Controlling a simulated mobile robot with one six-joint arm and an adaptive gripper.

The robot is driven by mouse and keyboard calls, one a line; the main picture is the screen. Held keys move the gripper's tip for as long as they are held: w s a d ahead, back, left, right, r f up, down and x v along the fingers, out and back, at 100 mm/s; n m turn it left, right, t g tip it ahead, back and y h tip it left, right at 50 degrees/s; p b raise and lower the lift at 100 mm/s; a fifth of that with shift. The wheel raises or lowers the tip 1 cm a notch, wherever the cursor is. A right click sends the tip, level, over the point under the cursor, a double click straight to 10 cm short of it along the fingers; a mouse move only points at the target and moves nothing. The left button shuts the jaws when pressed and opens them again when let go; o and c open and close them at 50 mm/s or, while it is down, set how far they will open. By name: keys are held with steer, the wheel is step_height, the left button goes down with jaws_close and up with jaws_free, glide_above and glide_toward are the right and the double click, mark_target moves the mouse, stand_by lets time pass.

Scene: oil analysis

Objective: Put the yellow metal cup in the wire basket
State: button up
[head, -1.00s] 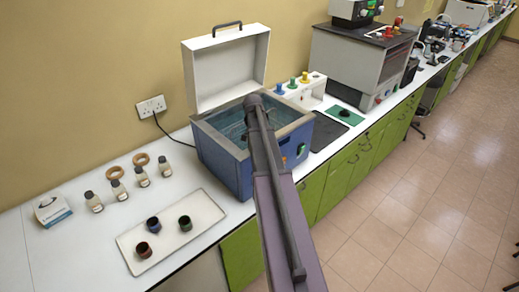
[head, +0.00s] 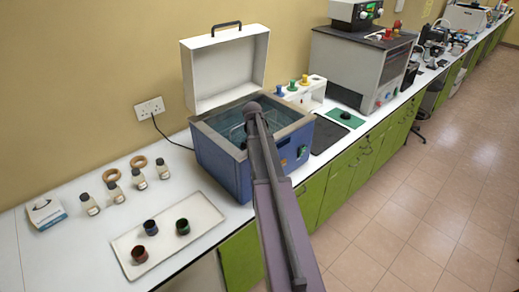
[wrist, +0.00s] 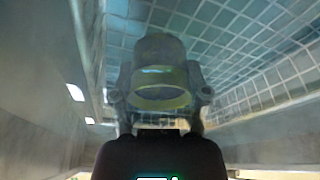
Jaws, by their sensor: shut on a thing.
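The yellow metal cup (wrist: 162,100) shows in the wrist view, dim and yellowish, between the fingers of my gripper (wrist: 160,92). My gripper is shut on it. The wire basket (wrist: 265,95) is a square mesh around and beyond the cup in the wrist view. I cannot tell whether the cup touches the mesh. In the head view my arm reaches into the open blue bath (head: 222,172), and my gripper and the cup are hidden there. Part of the basket's wire shows inside the bath.
The bath's white lid (head: 228,70) stands open behind. A white tray (head: 193,242) with a red, a blue and a green cup lies at left. Several bottles (head: 114,192) stand behind it. A white stand (head: 308,95) and dark pad (head: 325,135) are at right.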

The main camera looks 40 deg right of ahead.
steer(key=shift+f+b, duration=0.55)
steer(key=shift+f, duration=0.35)
steer(key=shift+f, duration=0.15)
steer(key=o, duration=1.2)
steer(key=shift+o, duration=0.2)
steer(key=shift+r, duration=0.25)
steer(key=p+v, duration=1.1)
steer(key=v, duration=0.1)
steer(key=shift+p, duration=0.35)
